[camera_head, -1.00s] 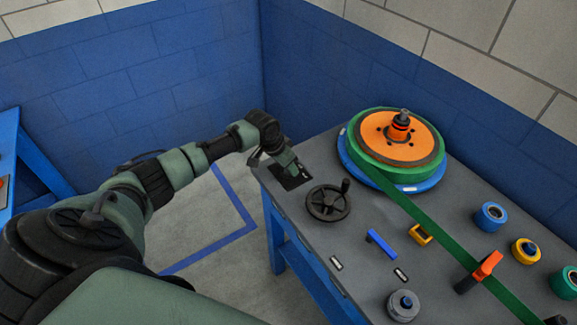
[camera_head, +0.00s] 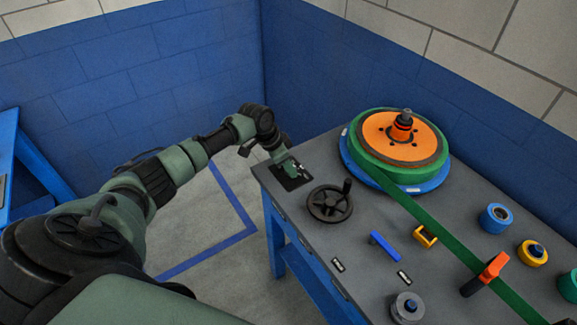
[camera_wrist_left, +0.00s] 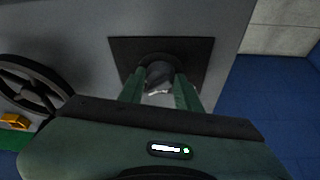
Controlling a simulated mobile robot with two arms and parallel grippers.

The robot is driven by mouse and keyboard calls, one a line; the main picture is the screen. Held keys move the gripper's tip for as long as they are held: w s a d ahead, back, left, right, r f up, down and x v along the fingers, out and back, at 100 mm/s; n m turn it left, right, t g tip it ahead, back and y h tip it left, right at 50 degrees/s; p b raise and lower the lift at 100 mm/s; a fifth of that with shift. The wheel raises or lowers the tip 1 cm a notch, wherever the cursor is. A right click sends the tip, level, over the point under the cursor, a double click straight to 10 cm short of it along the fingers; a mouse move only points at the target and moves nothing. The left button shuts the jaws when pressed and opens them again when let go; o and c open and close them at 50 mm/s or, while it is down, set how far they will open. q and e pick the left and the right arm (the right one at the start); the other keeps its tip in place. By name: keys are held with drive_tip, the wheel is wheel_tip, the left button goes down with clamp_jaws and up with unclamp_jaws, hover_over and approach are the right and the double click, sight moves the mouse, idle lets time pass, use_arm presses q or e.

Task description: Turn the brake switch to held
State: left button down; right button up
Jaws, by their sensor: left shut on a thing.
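The brake switch (camera_wrist_left: 160,76) is a dark round knob on a black square plate (camera_wrist_left: 198,52) in the left wrist view. In the head view the black plate (camera_head: 302,183) lies at the table's far left corner. My left gripper (camera_wrist_left: 159,88) has its two green fingers on either side of the knob and is shut on it. In the head view my left gripper (camera_head: 286,170) comes down over the plate and hides most of the knob. The labels around the knob are too small to read. My right gripper is not in view.
A black handwheel (camera_head: 330,203) stands right beside the plate. A reel with green band (camera_head: 385,165) sits behind it. A blue bar (camera_head: 385,246), a yellow block (camera_head: 425,236), an orange-handled lever (camera_head: 493,267) and several rolls lie further right on the grey table (camera_head: 330,240).

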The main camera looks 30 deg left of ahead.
use_arm(q)
drive_tip(key=c, duration=1)
unclamp_jaws()
drive_tip(key=b+v, duration=0.1)
drive_tip(key=v, duration=0.6)
drive_tip(key=shift+r, duration=0.35)
drive_tip(key=shift+s, duration=0.1)
